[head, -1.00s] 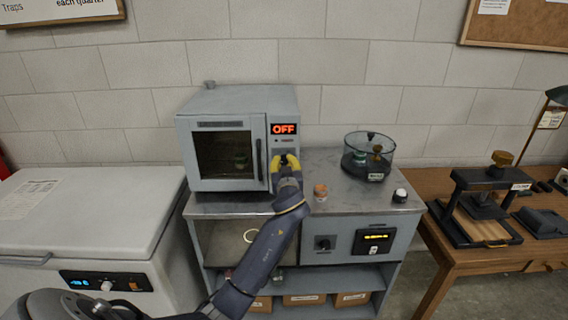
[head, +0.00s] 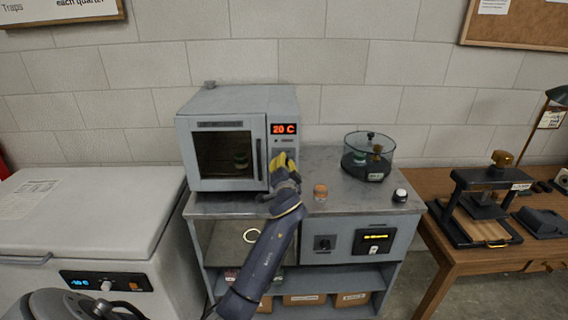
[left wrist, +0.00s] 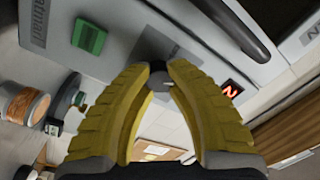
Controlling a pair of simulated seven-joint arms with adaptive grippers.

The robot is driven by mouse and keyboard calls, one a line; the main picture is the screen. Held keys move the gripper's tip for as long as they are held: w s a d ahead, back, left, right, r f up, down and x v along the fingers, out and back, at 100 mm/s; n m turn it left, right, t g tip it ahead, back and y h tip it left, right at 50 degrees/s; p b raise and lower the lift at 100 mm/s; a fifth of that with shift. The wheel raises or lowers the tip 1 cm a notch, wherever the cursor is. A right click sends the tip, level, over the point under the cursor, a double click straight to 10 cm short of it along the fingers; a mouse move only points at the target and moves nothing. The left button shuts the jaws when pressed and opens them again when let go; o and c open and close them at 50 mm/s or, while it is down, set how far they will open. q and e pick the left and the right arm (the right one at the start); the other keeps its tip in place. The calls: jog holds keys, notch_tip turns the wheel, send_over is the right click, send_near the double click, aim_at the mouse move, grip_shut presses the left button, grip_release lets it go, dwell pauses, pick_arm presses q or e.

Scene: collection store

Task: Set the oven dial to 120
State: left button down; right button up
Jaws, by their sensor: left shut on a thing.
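The oven (head: 222,105) is a grey box with a dark glass door, standing on the metal bench. Its red display (head: 284,128) reads 20 C. My left gripper (head: 284,160) is at the oven's front panel, below the display. In the left wrist view, the yellow fingers (left wrist: 157,82) are shut on the small grey oven dial (left wrist: 158,77). The fingers hide most of the dial, so its pointer cannot be read. In that view the display (left wrist: 231,90) shows only in part. My right gripper is not in view.
A white chest (head: 80,220) stands left; a wooden table with a press (head: 484,205) right.

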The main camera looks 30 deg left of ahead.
pick_arm(q)
jog(key=m, duration=1.1)
jog(key=shift+a+f+m+h, duration=0.15)
jog(key=shift+f+m+h, duration=0.05)
jog(key=shift+m+h, duration=0.1)
jog(key=shift+s, duration=0.1)
dwell(0.3)
jog(key=c, duration=1.1)
grip_release()
jog(key=shift+a+r, duration=0.1)
jog(key=shift+r, duration=0.05)
jog(key=v, duration=1.2)
